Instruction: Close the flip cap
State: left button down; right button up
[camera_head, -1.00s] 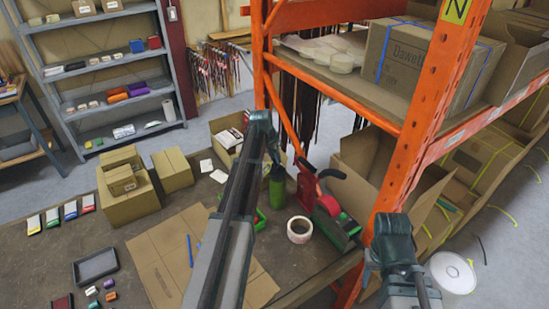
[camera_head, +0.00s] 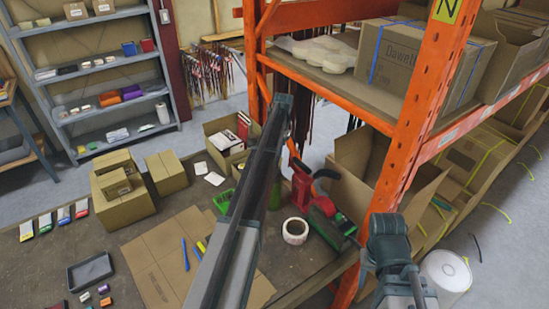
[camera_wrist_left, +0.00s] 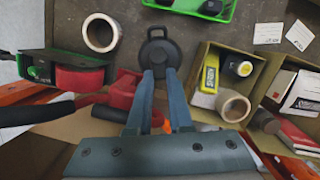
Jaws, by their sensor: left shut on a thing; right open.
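A green bottle (camera_head: 275,195) stands on the table in the head view, mostly hidden behind my left arm. In the left wrist view a dark round cap (camera_wrist_left: 157,48) with a small loop on top is seen from above. My left gripper (camera_wrist_left: 159,76) is shut at the near edge of this cap, its two fingertips close together on it. Whether the lid is fully flat cannot be told. In the head view the left fingertips are hidden by the arm. My right gripper (camera_head: 387,243) is near the orange post, away from the bottle; its fingertips are hard to make out.
A tape roll (camera_head: 295,231) and a red-and-green tape dispenser (camera_head: 330,217) stand right of the bottle. An open box (camera_head: 228,140) with small goods is behind it. A flat cardboard sheet (camera_head: 160,265) lies left. The orange rack post (camera_head: 408,150) stands close on the right.

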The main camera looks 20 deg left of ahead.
dwell(0.4)
pick_arm(q)
jog(key=c, duration=0.8)
grip_release()
jog(key=shift+w, duration=0.1)
jog(key=p+v, duration=1.3)
jog(key=shift+r, duration=0.35)
jog(key=shift+w, duration=0.15)
